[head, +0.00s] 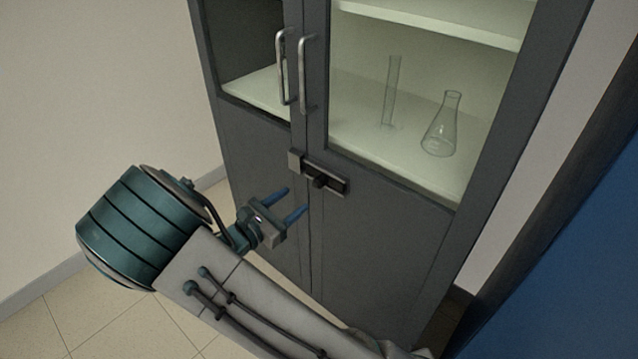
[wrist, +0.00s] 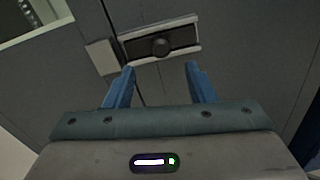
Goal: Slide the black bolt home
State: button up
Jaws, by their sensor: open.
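The black bolt (head: 319,181) sits in a light metal housing on the right door of the grey cabinet, just below the glass. Its round knob (wrist: 161,46) faces me in the wrist view, near the middle of the housing. A separate metal catch block (head: 296,163) is on the left door, across the door seam; it also shows in the wrist view (wrist: 102,56). Whether the bolt's end enters the catch cannot be told. My gripper (head: 297,203) is open and empty, with blue fingers pointing at the doors, below and left of the knob and apart from it.
Two upright metal handles (head: 304,76) stand out from the doors above the bolt. A glass cylinder (head: 391,92) and a flask (head: 441,125) stand on a shelf behind the right door's glass. A blue surface (head: 570,230) is at the right. Tiled floor (head: 60,330) is free at the left.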

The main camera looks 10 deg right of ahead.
aim_at(315, 185)
jog(key=x, duration=1)
jog(key=shift+w+d, duration=0.15)
